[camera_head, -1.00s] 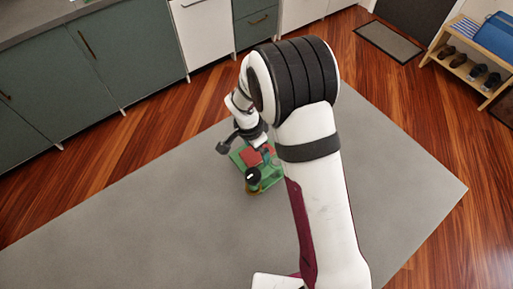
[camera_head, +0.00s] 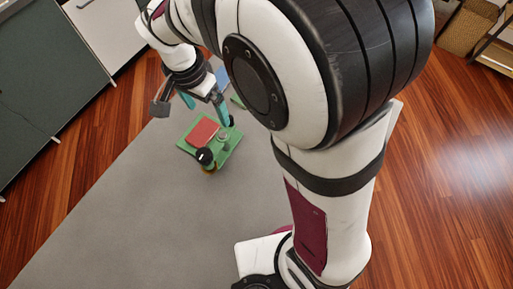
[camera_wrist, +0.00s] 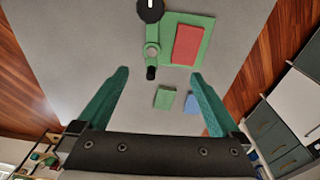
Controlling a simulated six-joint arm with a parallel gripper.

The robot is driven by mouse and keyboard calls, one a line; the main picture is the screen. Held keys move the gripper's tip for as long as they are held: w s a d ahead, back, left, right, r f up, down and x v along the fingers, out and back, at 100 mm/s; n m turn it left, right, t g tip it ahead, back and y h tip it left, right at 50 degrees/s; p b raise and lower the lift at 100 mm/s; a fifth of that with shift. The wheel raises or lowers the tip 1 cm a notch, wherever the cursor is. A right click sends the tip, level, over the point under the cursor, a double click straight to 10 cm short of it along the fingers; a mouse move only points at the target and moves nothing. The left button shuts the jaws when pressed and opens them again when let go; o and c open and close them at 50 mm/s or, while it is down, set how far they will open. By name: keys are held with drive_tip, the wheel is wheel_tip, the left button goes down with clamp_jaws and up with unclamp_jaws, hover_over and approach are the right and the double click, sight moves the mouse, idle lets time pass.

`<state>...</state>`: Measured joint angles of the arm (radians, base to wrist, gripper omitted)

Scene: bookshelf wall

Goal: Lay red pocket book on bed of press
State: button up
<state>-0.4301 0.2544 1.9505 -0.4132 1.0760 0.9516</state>
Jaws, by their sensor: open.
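The red pocket book (camera_head: 202,134) lies flat on the green bed of the press (camera_head: 225,148). In the wrist view the red pocket book (camera_wrist: 187,45) lies on the right part of the bed (camera_wrist: 170,22), with a green arm with a ring (camera_wrist: 151,45) beside it. A black round knob (camera_wrist: 150,10) is at the top edge. My gripper (camera_wrist: 160,73) is open, with its teal fingers apart and nothing between them. In the head view my gripper (camera_head: 205,107) is just beyond the press, apart from the book.
A small green block-like book (camera_wrist: 165,98) and a blue one (camera_wrist: 192,104) lie on the grey surface near the press. In the head view the blue one (camera_head: 222,76) is partly hidden behind my arm. The grey surface (camera_head: 130,215) is bare at front left.

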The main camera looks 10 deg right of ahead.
drive_tip(key=s+d+r+n+y, duration=0.1)
drive_tip(key=s+d, duration=0.2)
drive_tip(key=s, duration=0.3)
drive_tip(key=s+d+r+n+y, duration=0.1)
drive_tip(key=s+d, duration=0.2)
drive_tip(key=s, duration=0.4)
drive_tip(key=s+d+r+g, duration=0.1)
drive_tip(key=s+d+r, duration=0.1)
drive_tip(key=s, duration=0.5)
drive_tip(key=shift+d+n+y, duration=0.4)
drive_tip(key=shift+d, duration=0.2)
